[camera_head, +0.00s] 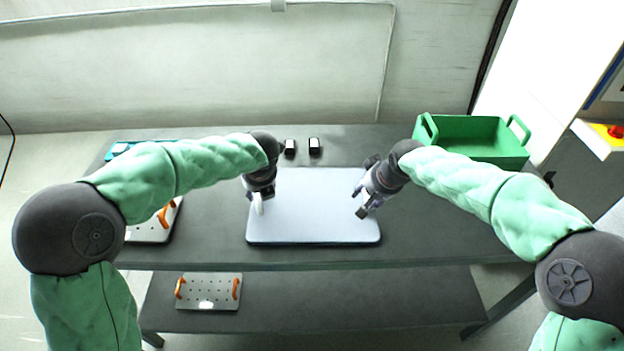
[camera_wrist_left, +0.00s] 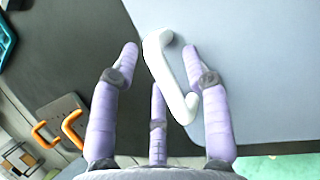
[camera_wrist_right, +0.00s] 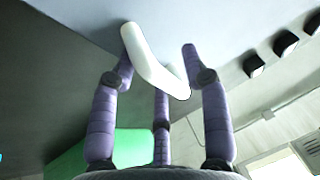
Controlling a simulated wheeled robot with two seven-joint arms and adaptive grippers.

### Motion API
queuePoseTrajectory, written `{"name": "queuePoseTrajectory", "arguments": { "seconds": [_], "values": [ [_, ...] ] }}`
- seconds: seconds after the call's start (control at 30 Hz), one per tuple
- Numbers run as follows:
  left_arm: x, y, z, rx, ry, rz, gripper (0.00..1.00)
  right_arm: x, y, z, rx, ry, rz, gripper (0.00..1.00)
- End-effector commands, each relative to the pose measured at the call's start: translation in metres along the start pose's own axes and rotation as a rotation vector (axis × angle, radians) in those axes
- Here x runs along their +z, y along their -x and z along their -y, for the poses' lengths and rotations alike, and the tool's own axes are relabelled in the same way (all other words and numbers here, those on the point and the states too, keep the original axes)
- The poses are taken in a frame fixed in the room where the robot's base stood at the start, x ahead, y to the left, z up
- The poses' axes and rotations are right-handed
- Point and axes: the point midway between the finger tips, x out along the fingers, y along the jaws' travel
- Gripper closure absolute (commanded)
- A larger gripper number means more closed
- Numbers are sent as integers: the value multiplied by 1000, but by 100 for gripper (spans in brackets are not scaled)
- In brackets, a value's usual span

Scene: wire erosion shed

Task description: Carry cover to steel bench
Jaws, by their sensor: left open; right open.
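The cover (camera_head: 315,225) is a flat pale blue-grey panel with rounded corners, lying on the dark grey bench (camera_head: 440,220). My left gripper (camera_head: 259,200) is at its left edge. In the left wrist view, my open left fingers (camera_wrist_left: 160,52) stand on both sides of a white bar handle (camera_wrist_left: 165,75) on the cover. My right gripper (camera_head: 360,203) is over the right part of the cover. In the right wrist view, another white handle (camera_wrist_right: 150,65) lies between my open right fingers (camera_wrist_right: 155,52). Contact with either handle cannot be told.
A green crate (camera_head: 470,135) stands at the bench's back right. Two small black blocks (camera_head: 314,146) sit behind the cover. A plate with orange handles (camera_head: 150,232) lies at left, and another perforated plate (camera_head: 208,292) is on the lower shelf.

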Motion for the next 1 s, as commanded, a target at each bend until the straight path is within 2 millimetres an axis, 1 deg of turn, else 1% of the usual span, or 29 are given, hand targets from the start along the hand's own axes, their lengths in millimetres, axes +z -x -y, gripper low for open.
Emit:
{"name": "queuePoseTrajectory", "arguments": {
  "seconds": [0.17, 0.5, 0.63, 0.73, 0.87, 1.0],
  "values": [
    [1, 15, 0, -1, 1, 4, 53, 0, 0, 0, 0, 0, 0, 53],
    [1, 80, 1, -2, 0, 5, 53, 0, 0, 0, 0, 0, 0, 53],
    [1, 100, 1, -2, 0, 3, 53, 0, 0, 0, 0, 0, 0, 53],
    [1, 111, 0, -1, -1, 2, 53, 0, 0, 0, 0, 0, 0, 53],
    [0, 118, 0, -1, -1, 1, 53, 0, 1, 0, 0, 0, 0, 53],
    [0, 120, 0, 0, -1, 0, 53, -1, 11, 0, 0, -1, -4, 53]
  ]
}}
